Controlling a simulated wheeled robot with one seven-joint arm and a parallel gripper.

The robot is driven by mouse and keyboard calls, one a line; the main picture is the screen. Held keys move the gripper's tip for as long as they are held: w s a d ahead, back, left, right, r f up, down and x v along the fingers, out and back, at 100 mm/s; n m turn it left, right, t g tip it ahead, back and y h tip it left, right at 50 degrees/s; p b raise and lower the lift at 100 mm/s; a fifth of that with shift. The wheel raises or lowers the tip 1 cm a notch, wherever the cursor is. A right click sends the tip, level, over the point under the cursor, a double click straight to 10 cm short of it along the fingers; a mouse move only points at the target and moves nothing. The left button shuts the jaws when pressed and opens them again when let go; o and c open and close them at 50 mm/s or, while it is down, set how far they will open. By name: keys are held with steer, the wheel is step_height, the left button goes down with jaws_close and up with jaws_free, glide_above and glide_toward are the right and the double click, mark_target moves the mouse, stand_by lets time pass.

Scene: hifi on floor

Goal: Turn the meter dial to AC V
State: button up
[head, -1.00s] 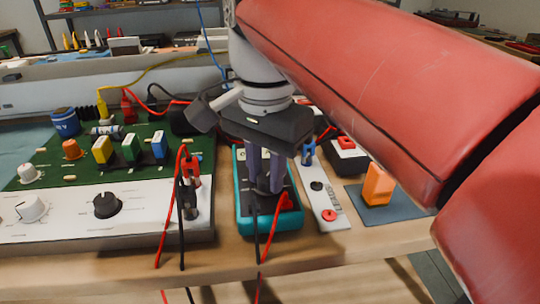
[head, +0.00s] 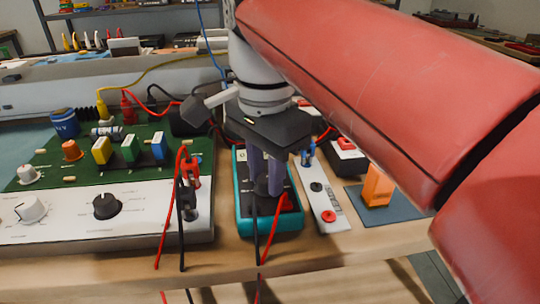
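The meter (head: 270,224) is a teal-edged handheld unit with a dark face, lying on the bench in the middle of the head view. A red plug and a black lead are at its near end, with leads hanging over the bench edge. My gripper (head: 265,188) points down over the meter, its two purple-grey fingers at the dark dial (head: 263,187). The fingers appear to be on either side of the dial, with a small gap between them. The dial's markings and pointer are hidden or too small to read, and I cannot tell whether the fingers press on it.
A green circuit board with a white knob panel (head: 100,230) stands at left, with red and black plugs (head: 190,172) near the meter. A white strip with a red button (head: 328,215) and an orange block (head: 377,187) on a blue-grey mat are at right.

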mark_target(266, 178)
steer(key=o, duration=0.4)
steer(key=shift+c, duration=0.2)
step_height(266, 178, up, 8)
steer(key=shift+f, duration=0.1)
stand_by(0.3)
